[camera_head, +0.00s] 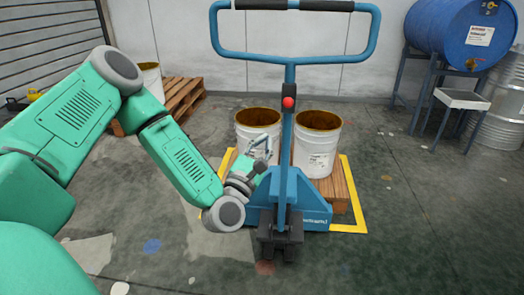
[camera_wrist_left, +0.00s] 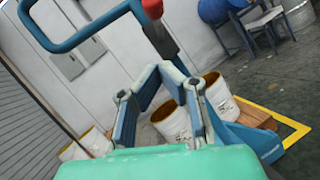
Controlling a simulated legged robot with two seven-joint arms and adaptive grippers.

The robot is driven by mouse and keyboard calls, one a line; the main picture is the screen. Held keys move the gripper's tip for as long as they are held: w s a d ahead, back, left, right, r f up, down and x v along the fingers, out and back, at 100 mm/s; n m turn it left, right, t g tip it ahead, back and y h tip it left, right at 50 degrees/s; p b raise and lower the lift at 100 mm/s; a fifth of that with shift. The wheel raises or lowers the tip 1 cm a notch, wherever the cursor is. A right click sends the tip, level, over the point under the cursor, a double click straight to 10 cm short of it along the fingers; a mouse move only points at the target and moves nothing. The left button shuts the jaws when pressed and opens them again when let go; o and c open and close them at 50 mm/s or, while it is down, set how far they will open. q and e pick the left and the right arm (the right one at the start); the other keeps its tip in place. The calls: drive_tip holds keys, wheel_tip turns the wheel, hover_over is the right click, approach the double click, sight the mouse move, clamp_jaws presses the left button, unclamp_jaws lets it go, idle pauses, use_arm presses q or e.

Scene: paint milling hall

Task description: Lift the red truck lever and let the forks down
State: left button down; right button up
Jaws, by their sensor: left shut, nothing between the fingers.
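The blue pallet truck (camera_head: 290,200) stands upright in the middle of the head view, with its loop handle at the top. The red lever (camera_head: 288,102) sits on a black block on the handle's post. It also shows at the top of the left wrist view (camera_wrist_left: 152,8). My left gripper (camera_head: 266,142) is shut and empty, below and left of the lever, in front of the left white drum. In the left wrist view its fingers (camera_wrist_left: 160,75) are apart from the lever. The forks are hidden by the truck's body and the pallet. My right gripper is not in view.
Two open white drums (camera_head: 318,150) stand on a wooden pallet (camera_head: 335,185) behind the truck, inside a yellow floor outline (camera_head: 350,228). A blue barrel (camera_head: 455,30) lies on a stand at the right. Another pallet (camera_head: 180,100) is at the back left. The floor in front is clear.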

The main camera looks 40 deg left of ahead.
sight(288, 101)
use_arm(q)
drive_tip(key=w+r, duration=0.4)
drive_tip(key=w, duration=0.2)
drive_tip(key=shift+w+r, duration=0.25)
drive_tip(key=shift+r, duration=0.15)
wheel_tip(288, 101, up, 2)
drive_tip(key=g+p, duration=0.2)
drive_tip(key=p, duration=0.1)
drive_tip(key=shift+w+r+n, duration=0.1)
drive_tip(key=shift+r+n, duration=0.1)
drive_tip(key=shift+n, duration=0.2)
drive_tip(key=shift+f, duration=0.1)
drive_tip(key=shift+f, duration=0.1)
